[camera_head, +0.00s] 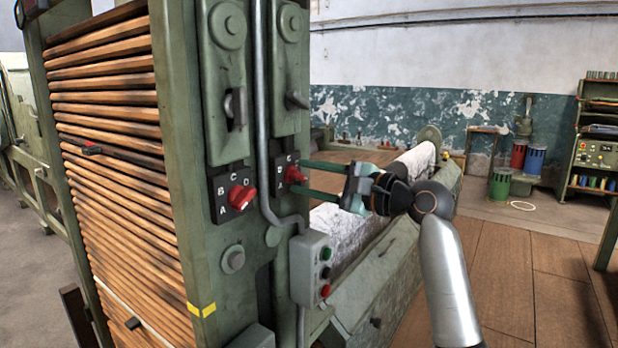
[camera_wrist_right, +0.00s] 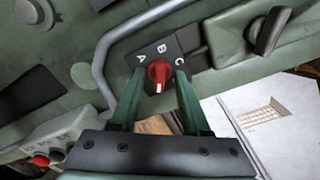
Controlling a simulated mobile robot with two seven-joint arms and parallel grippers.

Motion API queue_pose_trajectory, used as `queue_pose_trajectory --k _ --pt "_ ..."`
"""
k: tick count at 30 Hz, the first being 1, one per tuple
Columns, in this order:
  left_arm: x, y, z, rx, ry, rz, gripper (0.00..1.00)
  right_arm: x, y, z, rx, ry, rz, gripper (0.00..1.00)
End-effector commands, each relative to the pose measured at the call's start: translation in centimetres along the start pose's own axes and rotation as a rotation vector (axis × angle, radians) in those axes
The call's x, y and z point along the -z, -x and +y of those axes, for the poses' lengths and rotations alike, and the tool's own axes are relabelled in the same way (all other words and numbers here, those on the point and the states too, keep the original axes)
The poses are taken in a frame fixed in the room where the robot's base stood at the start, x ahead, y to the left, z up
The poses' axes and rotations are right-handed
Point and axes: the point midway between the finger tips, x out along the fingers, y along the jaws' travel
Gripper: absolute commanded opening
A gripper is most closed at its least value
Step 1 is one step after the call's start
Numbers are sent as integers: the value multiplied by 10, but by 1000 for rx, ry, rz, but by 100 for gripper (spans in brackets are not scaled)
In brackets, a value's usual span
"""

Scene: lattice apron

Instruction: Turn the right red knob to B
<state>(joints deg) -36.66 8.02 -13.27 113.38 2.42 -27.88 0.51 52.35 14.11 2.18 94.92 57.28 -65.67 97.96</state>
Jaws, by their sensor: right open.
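The right red knob (camera_head: 294,174) sits on a dark lettered plate on the green machine post. In the right wrist view the red knob (camera_wrist_right: 159,75) shows whole, with A, B and C around its upper side. A white mark on it is at its lower end in that picture, on the side away from B. My right gripper (camera_head: 303,176) reaches in from the right, open. Its green fingers lie one on each side of the knob; the wrist view shows gaps between them and the knob (camera_wrist_right: 160,82). My left gripper is not in view.
A second red knob (camera_head: 241,196) is on the left plate. A conduit (camera_head: 262,120) runs down between the plates to a button box (camera_head: 311,268). Levers (camera_head: 236,108) (camera_head: 297,100) are above the knobs. The machine bed (camera_head: 375,285) lies below my right arm.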

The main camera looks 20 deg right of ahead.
Motion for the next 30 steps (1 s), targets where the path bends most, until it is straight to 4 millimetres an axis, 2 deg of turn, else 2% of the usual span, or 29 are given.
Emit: queue_pose_trajectory --k 6,18,30 --pt "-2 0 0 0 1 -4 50 0 0 0 0 0 0 45" --pt "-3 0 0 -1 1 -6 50 0 0 0 -1 0 0 0" --pt "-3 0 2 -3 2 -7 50 0 0 1 -1 0 1 0"
